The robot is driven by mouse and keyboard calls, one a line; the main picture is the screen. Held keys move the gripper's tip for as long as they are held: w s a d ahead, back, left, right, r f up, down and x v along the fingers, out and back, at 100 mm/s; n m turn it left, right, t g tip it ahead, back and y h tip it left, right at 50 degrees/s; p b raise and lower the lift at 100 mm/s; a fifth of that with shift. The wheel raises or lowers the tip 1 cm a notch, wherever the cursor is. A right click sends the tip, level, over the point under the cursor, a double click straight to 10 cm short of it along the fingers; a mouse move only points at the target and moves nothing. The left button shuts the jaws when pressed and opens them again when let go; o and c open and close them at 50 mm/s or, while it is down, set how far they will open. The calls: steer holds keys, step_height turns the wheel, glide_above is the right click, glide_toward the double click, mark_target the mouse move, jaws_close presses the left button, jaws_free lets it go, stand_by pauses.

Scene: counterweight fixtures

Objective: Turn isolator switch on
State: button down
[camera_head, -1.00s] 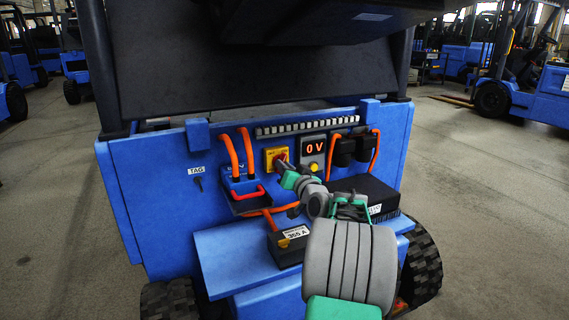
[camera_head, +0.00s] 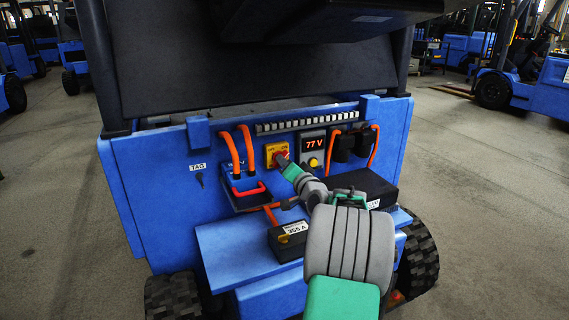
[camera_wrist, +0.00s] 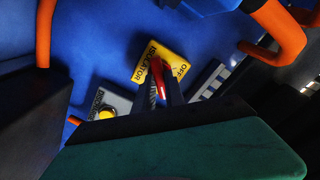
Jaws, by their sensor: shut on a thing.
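The isolator switch has a yellow plate (camera_head: 270,151) and a red handle (camera_head: 281,157) on the blue panel of the truck. The wrist view shows its yellow plate (camera_wrist: 174,52), lettered "ISOLATOR" and "OFF", and the red handle (camera_wrist: 158,76). My gripper (camera_head: 285,164) reaches in from the lower right, shut on the red handle; its dark fingers (camera_wrist: 161,88) stand on either side of the handle and hide part of it. The display (camera_head: 314,143) right of the switch reads "77 V".
A yellow button (camera_head: 313,162) sits under the display. Orange cables (camera_head: 238,150) run left of the switch. A black box labelled "355 A" (camera_head: 288,241) and a larger black box (camera_head: 362,188) stand on the blue ledge (camera_head: 225,243). A "TAG" label (camera_head: 197,167) is at left.

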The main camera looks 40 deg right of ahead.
steer(key=c, duration=1.4)
jaws_free()
steer(key=shift+s, duration=0.1)
steer(key=p+v, duration=0.1)
steer(key=v, duration=0.6)
steer(key=shift+s, duration=0.35)
steer(key=shift+a, duration=0.1)
